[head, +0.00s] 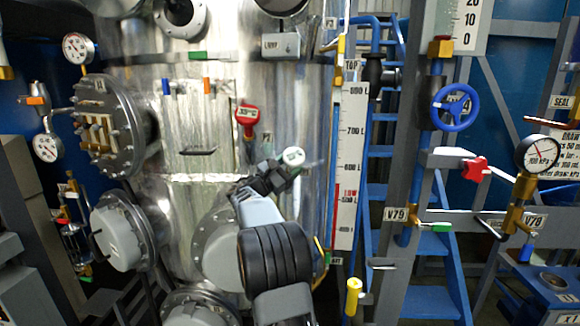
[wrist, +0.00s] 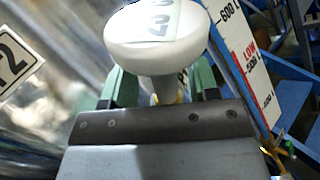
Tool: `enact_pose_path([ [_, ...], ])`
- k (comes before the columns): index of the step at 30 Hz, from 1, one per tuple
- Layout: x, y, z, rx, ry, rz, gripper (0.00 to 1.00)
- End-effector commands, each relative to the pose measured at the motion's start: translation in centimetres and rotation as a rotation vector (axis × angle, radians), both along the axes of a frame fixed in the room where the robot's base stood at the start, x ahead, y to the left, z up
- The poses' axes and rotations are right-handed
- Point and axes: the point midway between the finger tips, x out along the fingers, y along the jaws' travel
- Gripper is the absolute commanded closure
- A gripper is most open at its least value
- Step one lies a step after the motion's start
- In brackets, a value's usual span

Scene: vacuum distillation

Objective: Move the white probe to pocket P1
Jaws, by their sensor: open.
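The white probe (head: 293,156) is at the tank's front, right of centre in the head view, with its round head facing out. In the wrist view its white head (wrist: 157,35) with dark digits is large and close, and its stem runs down between my two green fingers. My gripper (head: 272,180) is open around or just behind the stem; I cannot tell whether the fingers touch it. In the wrist view the gripper (wrist: 162,90) shows a gap on both sides of the stem. The stem's lower end is hidden. I cannot make out which pocket is P1.
A partly cut-off label (wrist: 17,60) ending in 2 is at left in the wrist view. The level scale (head: 348,165) stands close on the right. Round flanged covers (head: 122,232) project lower left.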

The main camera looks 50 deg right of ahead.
Motion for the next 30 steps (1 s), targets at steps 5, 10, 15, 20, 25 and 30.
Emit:
enact_pose_path([
  [5, 0.1, 0.5, -0.3, 0.000, 0.000, 0.001, 0.45],
  [10, 0.4, 2.7, -1.3, 0.001, 0.000, 0.004, 0.45],
  [15, 0.9, 6.1, -2.5, 0.000, 0.000, 0.005, 0.45],
  [20, 1.3, 9.0, -3.5, 0.000, 0.000, 0.005, 0.45],
  [25, 1.5, 11.3, -4.2, 0.000, -0.001, 0.002, 0.45],
  [30, 1.7, 12.5, -4.5, 0.000, 0.000, 0.000, 0.45],
])
